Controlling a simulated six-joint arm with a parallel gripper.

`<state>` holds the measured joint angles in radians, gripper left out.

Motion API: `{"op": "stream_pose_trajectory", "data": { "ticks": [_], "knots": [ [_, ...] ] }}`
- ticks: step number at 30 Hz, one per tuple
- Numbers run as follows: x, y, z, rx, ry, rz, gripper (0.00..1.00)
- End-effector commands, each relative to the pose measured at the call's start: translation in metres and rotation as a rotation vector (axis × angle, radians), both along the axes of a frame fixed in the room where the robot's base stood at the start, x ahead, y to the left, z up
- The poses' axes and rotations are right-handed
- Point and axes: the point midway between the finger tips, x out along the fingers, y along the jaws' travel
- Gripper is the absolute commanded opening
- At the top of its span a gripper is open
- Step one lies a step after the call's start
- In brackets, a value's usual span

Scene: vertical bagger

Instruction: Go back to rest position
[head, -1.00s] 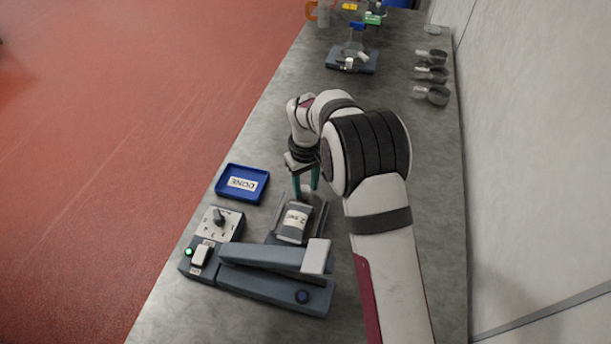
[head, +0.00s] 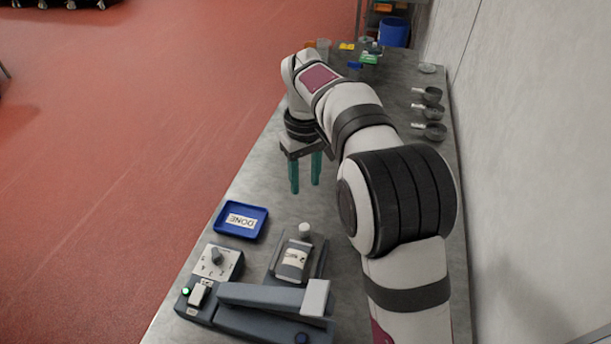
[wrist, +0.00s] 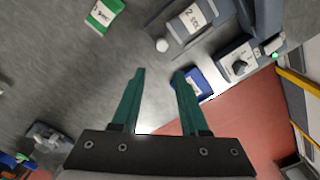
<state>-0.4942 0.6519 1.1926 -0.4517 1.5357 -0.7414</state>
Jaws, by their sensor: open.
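My gripper (head: 305,175) hangs open and empty above the table in the head view, its two teal fingers pointing down. It stands apart from everything, beyond the blue DONE tray and the sealer. In the wrist view the open fingers (wrist: 158,85) also show nothing between them. A labelled pouch (head: 294,258) lies in the cradle by the sealer (head: 265,300); it also shows in the wrist view (wrist: 190,20). My arm hides part of the table to the right.
The blue DONE tray (head: 257,221) lies near the left edge. A dial box (head: 215,262) with a green light adjoins the sealer. Metal scoops (head: 430,112) sit along the wall. A green labelled packet (wrist: 103,15) lies on the table in the wrist view.

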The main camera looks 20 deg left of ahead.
Motion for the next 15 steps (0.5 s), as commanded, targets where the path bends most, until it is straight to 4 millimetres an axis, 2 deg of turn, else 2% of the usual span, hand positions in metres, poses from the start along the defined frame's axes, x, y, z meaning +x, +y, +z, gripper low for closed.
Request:
{"op": "stream_pose_trajectory", "data": {
  "ticks": [5, 8, 11, 12, 14, 15],
  "knots": [
    [0.000, -0.001, 0.000, 0.000, 0.000, -0.002, 0.44],
    [-0.010, -0.021, 0.014, 0.008, 0.005, -0.078, 0.44],
    [-0.051, -0.077, 0.043, 0.034, 0.021, -0.304, 0.44],
    [-0.077, -0.102, 0.053, 0.047, 0.032, -0.424, 0.44],
    [-0.122, -0.136, 0.060, 0.065, 0.048, -0.609, 0.44],
    [-0.153, -0.154, 0.059, 0.078, 0.062, -0.728, 0.44]
  ]
}}
